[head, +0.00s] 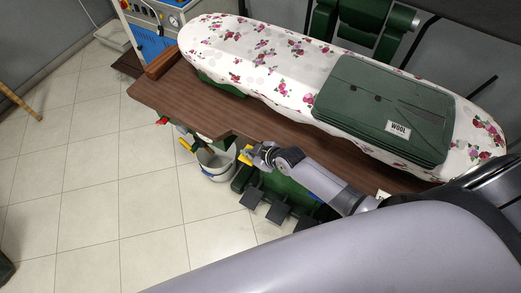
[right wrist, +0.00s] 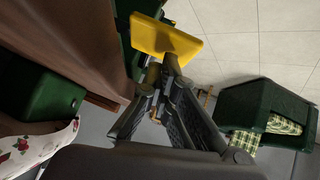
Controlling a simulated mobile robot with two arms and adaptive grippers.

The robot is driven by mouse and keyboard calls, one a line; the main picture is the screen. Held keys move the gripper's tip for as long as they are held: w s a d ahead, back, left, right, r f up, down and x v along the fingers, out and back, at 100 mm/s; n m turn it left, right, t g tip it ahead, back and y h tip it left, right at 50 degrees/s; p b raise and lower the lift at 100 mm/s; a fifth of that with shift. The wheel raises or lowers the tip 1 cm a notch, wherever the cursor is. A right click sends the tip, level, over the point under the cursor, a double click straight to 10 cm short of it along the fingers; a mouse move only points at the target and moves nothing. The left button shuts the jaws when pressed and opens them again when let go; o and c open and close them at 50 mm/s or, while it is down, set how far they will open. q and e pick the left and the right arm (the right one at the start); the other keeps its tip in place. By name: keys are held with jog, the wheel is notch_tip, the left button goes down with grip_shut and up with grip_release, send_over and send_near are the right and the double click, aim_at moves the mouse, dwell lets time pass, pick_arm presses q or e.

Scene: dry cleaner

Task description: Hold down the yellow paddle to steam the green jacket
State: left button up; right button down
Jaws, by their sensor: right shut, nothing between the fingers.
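The yellow paddle (head: 245,156) is a small flat plate at the front edge of the brown table, above the dark pedals. It also shows in the right wrist view (right wrist: 165,39), just beyond my fingertips. My right gripper (head: 257,153) is shut and empty, with its tips (right wrist: 160,68) at the paddle's near edge. I cannot tell whether they touch or press it. The green jacket (head: 370,105) lies folded on the flowered ironing board, with a white "WOOL" label (head: 398,130) on it. My left gripper is not in view.
The flowered board (head: 235,60) lies along the brown table (head: 160,95). A grey bucket (head: 216,165) stands left of the paddle. Dark pedals (head: 278,212) are below it. A blue machine (head: 150,40) stands at the back left.

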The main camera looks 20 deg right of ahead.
notch_tip(320, 180, up, 4)
jog(key=p, duration=0.2)
jog(key=shift+s+a+f+p, duration=0.1)
jog(key=shift+a+f+p, duration=0.05)
jog(key=shift+p, duration=0.15)
jog(key=shift+s+d+b, duration=0.3)
jog(key=shift+s+b, duration=0.25)
jog(key=shift+s, duration=0.2)
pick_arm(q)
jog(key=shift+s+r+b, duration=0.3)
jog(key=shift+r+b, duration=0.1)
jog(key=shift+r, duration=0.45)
pick_arm(e)
jog(key=v, duration=0.8)
jog(key=shift+d+r, duration=0.25)
jog(key=shift+w, duration=0.15)
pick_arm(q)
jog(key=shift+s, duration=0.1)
pick_arm(e)
jog(key=shift+a, duration=0.1)
